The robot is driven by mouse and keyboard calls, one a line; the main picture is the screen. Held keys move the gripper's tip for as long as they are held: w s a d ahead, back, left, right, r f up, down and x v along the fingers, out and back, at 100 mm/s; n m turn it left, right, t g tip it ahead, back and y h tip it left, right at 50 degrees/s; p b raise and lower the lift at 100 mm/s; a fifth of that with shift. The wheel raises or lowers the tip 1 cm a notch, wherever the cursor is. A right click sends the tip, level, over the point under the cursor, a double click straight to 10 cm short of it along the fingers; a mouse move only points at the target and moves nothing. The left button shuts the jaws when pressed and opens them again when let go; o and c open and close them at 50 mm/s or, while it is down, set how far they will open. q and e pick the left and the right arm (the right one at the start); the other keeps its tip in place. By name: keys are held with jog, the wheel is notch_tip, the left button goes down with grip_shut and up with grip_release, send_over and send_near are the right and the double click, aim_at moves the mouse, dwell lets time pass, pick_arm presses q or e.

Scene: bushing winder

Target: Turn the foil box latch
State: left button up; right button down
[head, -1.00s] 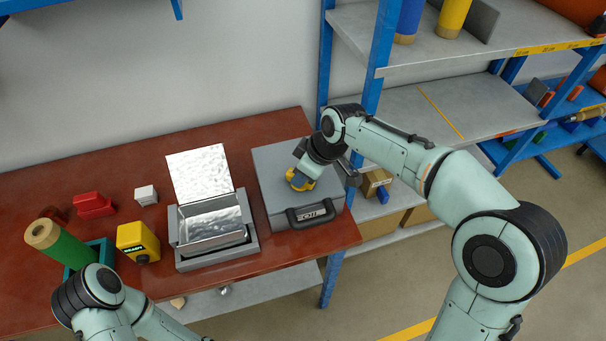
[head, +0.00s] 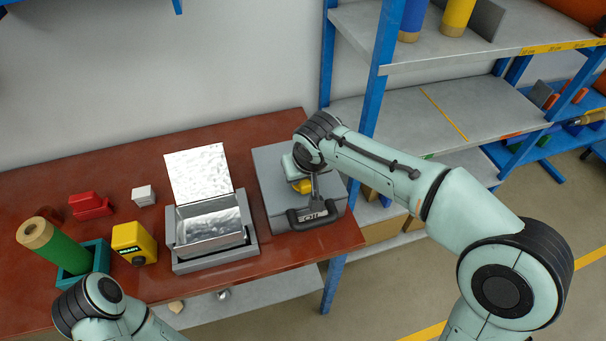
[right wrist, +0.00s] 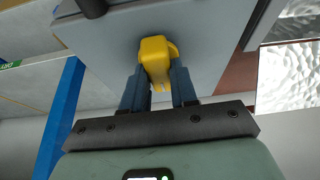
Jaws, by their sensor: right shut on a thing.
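The foil box (head: 268,172) is a flat grey case with a black handle (head: 313,214) on its front edge, on the right end of the table. Its yellow latch (head: 302,186) sits on top, partly hidden by my right wrist in the head view. In the right wrist view the latch (right wrist: 157,58) stands between the two dark fingers of my right gripper (right wrist: 158,76), which are shut on it. The grey lid (right wrist: 205,30) lies behind it. My left arm shows at the lower left of the head view, but its gripper is out of view.
An open silver metal box (head: 212,222) in a grey tray stands left of the foil box. A yellow device (head: 134,243), red block (head: 90,205), white cube (head: 143,195) and green roll (head: 60,247) lie farther left. Blue-posted shelving (head: 372,110) stands close on the right.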

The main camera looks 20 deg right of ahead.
jog(key=shift+s+f+m, duration=0.15)
jog(key=shift+f+m, duration=0.15)
jog(key=shift+f, duration=0.05)
jog(key=c, duration=0.9)
grip_release()
jog(key=shift+r, duration=0.1)
jog(key=shift+r, duration=0.1)
jog(key=shift+r, duration=0.15)
jog(key=v, duration=0.6)
jog(key=p+v, duration=0.1)
jog(key=v, duration=0.6)
jog(key=shift+a, duration=0.15)
